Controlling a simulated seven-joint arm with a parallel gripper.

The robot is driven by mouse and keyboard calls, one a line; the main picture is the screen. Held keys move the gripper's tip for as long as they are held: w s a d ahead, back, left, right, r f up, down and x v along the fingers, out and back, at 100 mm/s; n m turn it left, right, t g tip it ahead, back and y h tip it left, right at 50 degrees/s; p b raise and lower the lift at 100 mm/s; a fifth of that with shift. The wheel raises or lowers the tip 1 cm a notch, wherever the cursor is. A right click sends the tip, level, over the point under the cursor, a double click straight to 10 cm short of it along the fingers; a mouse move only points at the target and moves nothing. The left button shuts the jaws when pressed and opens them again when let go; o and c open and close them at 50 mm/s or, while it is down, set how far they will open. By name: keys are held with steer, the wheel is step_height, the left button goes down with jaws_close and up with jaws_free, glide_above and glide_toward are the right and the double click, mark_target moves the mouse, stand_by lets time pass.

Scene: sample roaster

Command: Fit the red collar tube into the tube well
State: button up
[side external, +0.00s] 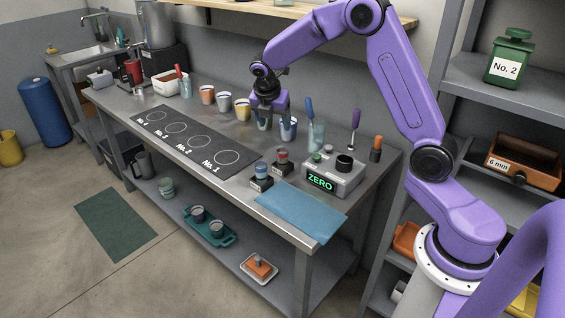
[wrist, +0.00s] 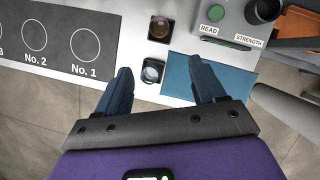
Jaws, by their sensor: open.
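The red collar tube (side external: 282,157) stands upright in a small dark block on the steel bench. In the wrist view the tube (wrist: 161,28) shows from above, with a brownish inside. My gripper (side external: 270,114) is open and empty, raised above the bench. In the wrist view its fingers (wrist: 160,65) are spread apart, with the red collar tube beyond their tips.
A second tube in a block (side external: 261,171) stands just in front of the red one. A blue mat (side external: 300,212) lies at the front edge. Several cups (side external: 242,109) and a tool jar (side external: 316,134) line the back. The dark numbered panel (side external: 193,139) lies left.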

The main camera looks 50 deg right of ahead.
glide_toward(282, 151)
steer(key=f, duration=0.3)
steer(key=shift+s+a+f, duration=0.15)
steer(key=shift+s+f, duration=0.2)
steer(key=shift+d+x, duration=0.15)
steer(key=shift+x, duration=1.2)
steer(key=shift+d+x, duration=0.2)
steer(key=shift+x, duration=1.1)
steer(key=shift+w+r, duration=0.1)
steer(key=shift+c, duration=0.3)
steer(key=c, duration=1.1)
